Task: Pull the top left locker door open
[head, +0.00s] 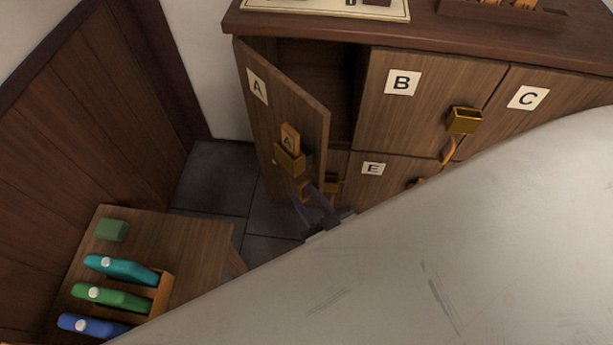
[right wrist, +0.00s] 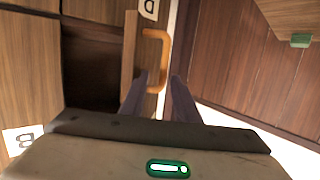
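The top left locker door (head: 283,95), labelled A, stands ajar, swung out with a dark opening behind it. It carries a brass holder with a wooden A tag (head: 290,138) and an orange handle (head: 306,188). My right gripper (head: 312,200) is at the handle, low on the door. In the right wrist view, the two dark fingers (right wrist: 158,85) are apart, with the lower part of the orange handle (right wrist: 163,50) between or just beyond their tips. I cannot tell whether they touch it. My left gripper is not in view.
Doors B (head: 420,100) and C (head: 550,105) are closed, right of the opening; door E (head: 365,185) is below. A small wooden table (head: 190,240) at lower left holds several coloured objects. Tile floor (head: 215,180) lies between it and the lockers. My pale arm covers the lower right.

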